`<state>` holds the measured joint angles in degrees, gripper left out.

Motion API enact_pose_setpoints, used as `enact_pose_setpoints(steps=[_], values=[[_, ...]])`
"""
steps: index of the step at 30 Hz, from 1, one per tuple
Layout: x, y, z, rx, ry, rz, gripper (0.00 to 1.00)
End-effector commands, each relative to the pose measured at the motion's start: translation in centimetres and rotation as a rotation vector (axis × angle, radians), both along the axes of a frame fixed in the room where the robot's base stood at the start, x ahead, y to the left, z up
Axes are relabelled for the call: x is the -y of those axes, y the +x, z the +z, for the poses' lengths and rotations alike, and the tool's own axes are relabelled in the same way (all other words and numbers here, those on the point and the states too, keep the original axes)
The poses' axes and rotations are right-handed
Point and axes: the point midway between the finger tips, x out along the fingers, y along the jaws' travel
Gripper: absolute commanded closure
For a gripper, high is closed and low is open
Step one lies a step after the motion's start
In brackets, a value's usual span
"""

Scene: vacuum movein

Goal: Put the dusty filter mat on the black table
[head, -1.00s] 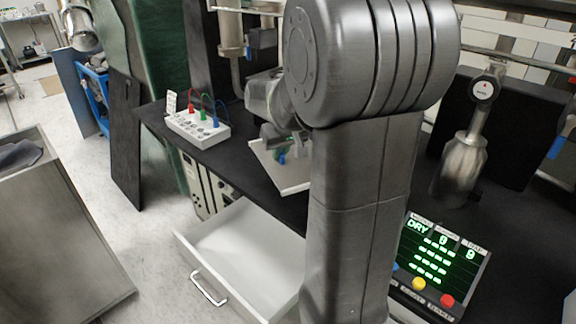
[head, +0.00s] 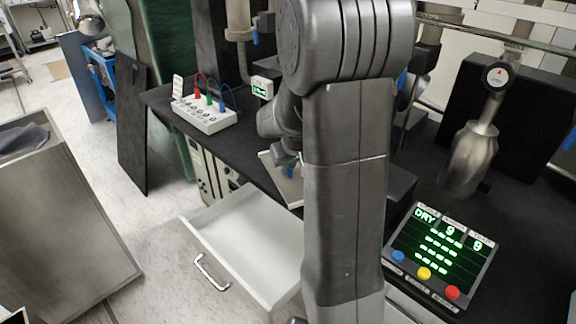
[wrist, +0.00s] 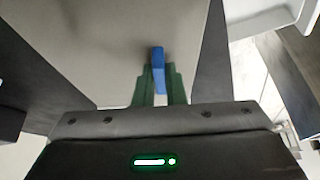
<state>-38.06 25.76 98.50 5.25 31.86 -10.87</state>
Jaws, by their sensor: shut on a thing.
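A flat pale beige panel with a blue tab, apparently the dusty filter mat (wrist: 110,40), fills much of the wrist view. My gripper (wrist: 158,82) is shut on its blue tab, between green fingers. In the head view the mat (head: 287,186) is tilted near the front edge of the black table (head: 228,142), above the open drawer. My arm hides its right part, and I cannot tell whether it touches the table. My gripper (head: 284,158) shows only partly there.
A white box with coloured cables (head: 205,115) stands on the table's left end, with a small green display (head: 261,88) behind. The white drawer (head: 245,240) is open below. A control panel (head: 440,250) is at right. A metal bench with grey cloth (head: 22,138) is at left.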

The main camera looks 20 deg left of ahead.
Motion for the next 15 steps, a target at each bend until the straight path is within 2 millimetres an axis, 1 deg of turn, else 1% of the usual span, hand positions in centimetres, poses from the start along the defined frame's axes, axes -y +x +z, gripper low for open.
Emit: enact_pose_setpoints(steps=[5, 6, 8, 9, 15], values=[[-0.01, 0.01, -0.35, 0.0, 0.0, 0.0, 1.0], [0.0, 0.0, -0.38, 0.0, 0.0, 0.0, 0.88], [0.0, 0.01, -0.26, 0.0, 0.0, 0.0, 0.76], [-0.01, 0.0, -0.26, 0.0, 0.0, 0.0, 0.68], [-0.01, 0.0, -0.25, 0.0, 0.0, 0.0, 0.68]])
